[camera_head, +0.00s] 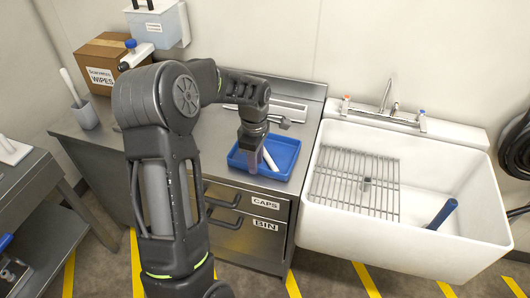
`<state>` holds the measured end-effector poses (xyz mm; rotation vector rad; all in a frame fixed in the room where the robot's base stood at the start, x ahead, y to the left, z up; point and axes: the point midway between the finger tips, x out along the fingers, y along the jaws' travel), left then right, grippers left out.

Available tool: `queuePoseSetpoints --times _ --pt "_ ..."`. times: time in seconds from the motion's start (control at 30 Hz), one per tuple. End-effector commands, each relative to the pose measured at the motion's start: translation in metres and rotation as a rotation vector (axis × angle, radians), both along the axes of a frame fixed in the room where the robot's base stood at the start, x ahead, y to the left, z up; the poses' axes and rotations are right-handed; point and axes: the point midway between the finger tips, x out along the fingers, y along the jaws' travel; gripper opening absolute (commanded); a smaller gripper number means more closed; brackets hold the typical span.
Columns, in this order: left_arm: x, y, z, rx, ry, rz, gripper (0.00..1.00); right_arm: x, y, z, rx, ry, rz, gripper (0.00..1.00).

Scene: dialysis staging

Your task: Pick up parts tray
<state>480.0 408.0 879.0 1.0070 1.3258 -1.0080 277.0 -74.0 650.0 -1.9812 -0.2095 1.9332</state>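The parts tray is a shallow blue tray (287,154) on the steel counter, above the drawers marked CAPS and BIN. A white rod-shaped item (270,159) lies in it. My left gripper (254,165) points down over the left half of the tray, and its fingers hide part of the tray's inside. The gap between its fingertips is not clear, so I cannot tell whether it is open or shut, or whether it touches the tray. My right gripper is not in view.
A WIPES carton (100,75), a grey cup (86,115) and a light grey container (160,25) are at the back left. A side table (30,190) stands at far left.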

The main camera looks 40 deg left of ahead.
Motion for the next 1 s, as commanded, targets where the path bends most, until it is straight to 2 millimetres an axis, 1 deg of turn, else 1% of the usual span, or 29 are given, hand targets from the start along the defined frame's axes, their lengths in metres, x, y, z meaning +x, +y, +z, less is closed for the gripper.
queuePoseSetpoints --times 0.03,0.17,0.7,0.77,1.0 --pt "-0.0009 -0.0001 -0.0059 -0.001 0.004 0.000 0.30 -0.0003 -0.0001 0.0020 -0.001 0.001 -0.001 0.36" --pt "-0.0002 -0.0001 -0.0131 -0.001 0.000 0.001 0.30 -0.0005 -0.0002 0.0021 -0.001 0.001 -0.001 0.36" --pt "0.0000 0.0000 -0.0130 0.000 -0.001 0.001 0.30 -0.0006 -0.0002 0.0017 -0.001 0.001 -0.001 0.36" --pt "0.0000 0.0000 -0.0130 0.000 -0.001 0.001 0.27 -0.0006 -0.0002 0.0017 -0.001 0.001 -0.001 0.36" --pt "-0.0001 0.0000 -0.0130 0.000 -0.001 0.001 0.07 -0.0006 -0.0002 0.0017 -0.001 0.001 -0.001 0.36"
